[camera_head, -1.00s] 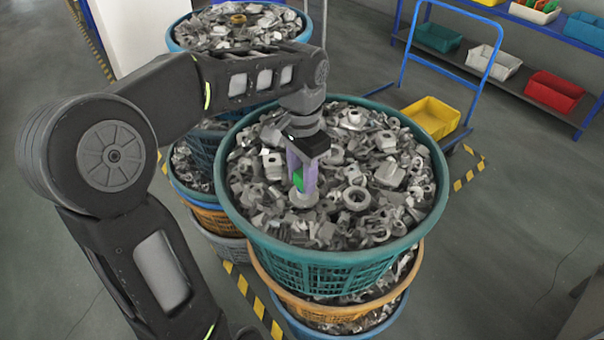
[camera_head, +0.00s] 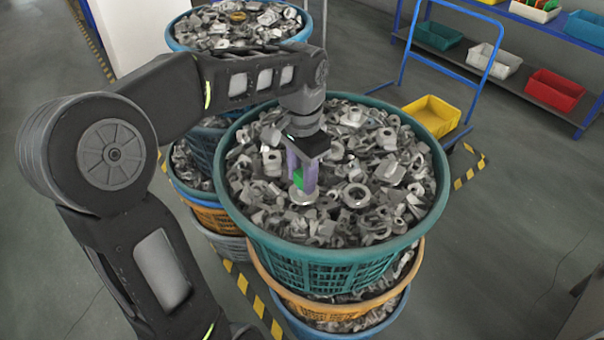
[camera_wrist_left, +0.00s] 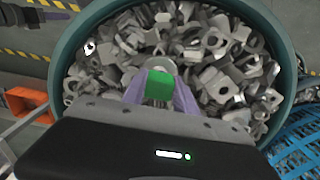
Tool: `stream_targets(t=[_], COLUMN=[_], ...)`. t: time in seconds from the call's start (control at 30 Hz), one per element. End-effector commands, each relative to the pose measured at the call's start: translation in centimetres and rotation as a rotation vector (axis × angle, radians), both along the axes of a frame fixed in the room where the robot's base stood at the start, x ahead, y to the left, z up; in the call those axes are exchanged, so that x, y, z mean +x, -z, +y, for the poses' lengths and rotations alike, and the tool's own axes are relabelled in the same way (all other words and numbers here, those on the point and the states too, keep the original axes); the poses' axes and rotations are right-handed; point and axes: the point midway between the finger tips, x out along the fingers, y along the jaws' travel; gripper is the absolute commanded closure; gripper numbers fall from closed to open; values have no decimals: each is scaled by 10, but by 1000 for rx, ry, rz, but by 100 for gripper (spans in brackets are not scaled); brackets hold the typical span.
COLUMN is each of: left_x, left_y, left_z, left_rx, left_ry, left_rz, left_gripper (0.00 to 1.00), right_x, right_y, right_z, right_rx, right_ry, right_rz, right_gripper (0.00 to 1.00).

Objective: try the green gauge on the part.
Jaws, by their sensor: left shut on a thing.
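My left gripper (camera_head: 303,183) has purple fingers and points down over the heaped metal in the top teal basket. It is shut on the green gauge (camera_head: 299,179). In the left wrist view the green gauge (camera_wrist_left: 159,85) is a green block between the two purple fingers. A round grey metal part (camera_head: 304,199) lies just below the fingertips; in the left wrist view a round part (camera_wrist_left: 161,65) shows just beyond the gauge. I cannot tell whether the gauge touches it, as the fingers and gauge hide the meeting point. My right gripper is not in view.
The teal basket (camera_head: 337,258) is full of loose grey castings and stands on other baskets. Another full basket (camera_head: 178,45) stands behind left. A blue cart with a yellow bin (camera_head: 432,115) stands at right, before a shelf with coloured bins.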

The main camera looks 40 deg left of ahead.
Motion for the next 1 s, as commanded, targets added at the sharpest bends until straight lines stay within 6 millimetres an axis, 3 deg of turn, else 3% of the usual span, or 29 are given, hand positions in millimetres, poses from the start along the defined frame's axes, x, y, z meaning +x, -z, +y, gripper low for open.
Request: stream_targets(t=[0.57, 1.0], left_x=[0, 0], left_y=[-1, -19], left_z=[0, 0], left_rx=[0, 0], left_ry=[0, 1], left_rz=[0, 0], left_gripper=[100, 100], right_x=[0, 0], right_y=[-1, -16], right_z=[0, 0], right_rx=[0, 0], right_ry=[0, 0], right_rz=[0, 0], right_gripper=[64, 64])
